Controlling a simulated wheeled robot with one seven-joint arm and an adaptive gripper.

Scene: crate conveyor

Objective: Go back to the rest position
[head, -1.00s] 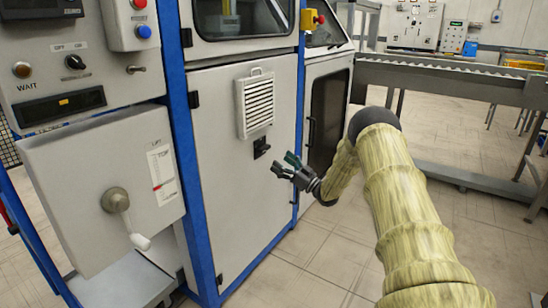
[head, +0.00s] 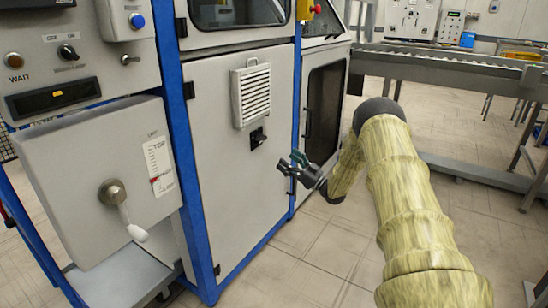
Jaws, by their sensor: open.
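My gripper (head: 288,164) is open and empty, its dark fingers pointing left. It is in front of the grey machine cabinet (head: 225,190), near the blue corner post, below and right of a small black latch (head: 258,138). My arm, in a yellowish ribbed sleeve, reaches up from the bottom right and bends at a dark joint. In this view the gripper appears apart from the latch; its distance from the cabinet door is hard to tell.
At left, a control panel (head: 75,60) sits above a grey box with a crank lever (head: 125,215). A vented cover (head: 251,93) is on the cabinet door. A roller conveyor (head: 455,65) crosses the back right. Tiled floor (head: 320,255) is open between the cabinet and my arm.

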